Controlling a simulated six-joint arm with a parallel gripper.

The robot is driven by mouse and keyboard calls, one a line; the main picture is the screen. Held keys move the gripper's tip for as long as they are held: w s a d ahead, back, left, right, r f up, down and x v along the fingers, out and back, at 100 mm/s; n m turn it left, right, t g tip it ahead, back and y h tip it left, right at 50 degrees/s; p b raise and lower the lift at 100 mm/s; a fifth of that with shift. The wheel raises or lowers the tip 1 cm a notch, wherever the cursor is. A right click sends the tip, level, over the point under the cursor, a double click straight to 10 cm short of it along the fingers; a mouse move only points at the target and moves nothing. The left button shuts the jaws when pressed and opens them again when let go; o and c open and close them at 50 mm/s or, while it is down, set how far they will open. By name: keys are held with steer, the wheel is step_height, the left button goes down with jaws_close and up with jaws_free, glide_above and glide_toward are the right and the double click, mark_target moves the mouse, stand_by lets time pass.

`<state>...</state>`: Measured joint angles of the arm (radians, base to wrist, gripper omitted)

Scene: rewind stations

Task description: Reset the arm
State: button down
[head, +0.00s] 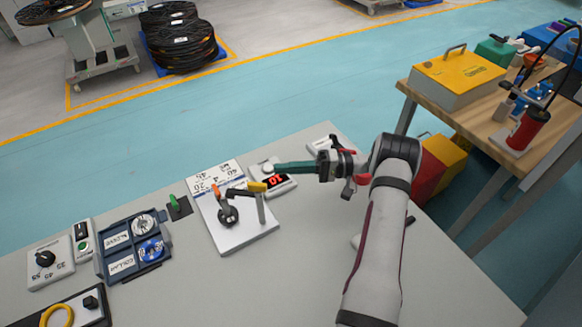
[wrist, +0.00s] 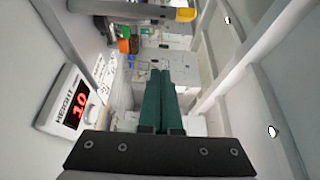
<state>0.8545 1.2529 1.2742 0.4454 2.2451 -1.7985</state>
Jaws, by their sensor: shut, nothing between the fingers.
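My gripper (head: 276,167) points left in the head view, its two long green fingers closed together with nothing between them. In the wrist view the shut fingers (wrist: 163,100) reach forward from a dark mount. A white station plate (head: 236,238) carries a dark swing arm (head: 240,193) with a yellow end (head: 257,186), an orange piece (head: 216,190), a dark wheel (head: 228,214) and an upright post (head: 262,208). The fingers are above and right of the yellow end in the head view; I see no clear contact. A height display (head: 276,181), also in the wrist view (wrist: 79,102), shows red digits reading 10.
Left of the plate are a green lever (head: 175,201), a blue tray (head: 105,272) with two spools, and a dial box (head: 58,268). A wooden table (head: 493,112) with a yellow case (head: 458,75) stands at right. The grey bench's front middle is clear.

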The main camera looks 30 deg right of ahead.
steer(key=s+a+r+n+g+h, duration=0.1)
steer(key=s+a+r+g+h, duration=0.2)
steer(key=s+a+r+h, duration=0.45)
steer(key=s+a+r+n+g+h, duration=0.1)
steer(key=s+a+r+g+h, duration=0.25)
steer(key=a+r, duration=0.6)
steer(key=s+a+r+t+h, duration=0.1)
steer(key=s+a+t+h, duration=0.2)
steer(key=s+t, duration=0.35)
steer(key=s+f+m+g, duration=0.2)
steer(key=s+f+g, duration=0.5)
steer(key=s, duration=0.4)
steer(key=shift+s+d+f+g, duration=0.2)
steer(key=shift+d+f+g, duration=0.1)
steer(key=shift+g, duration=0.4)
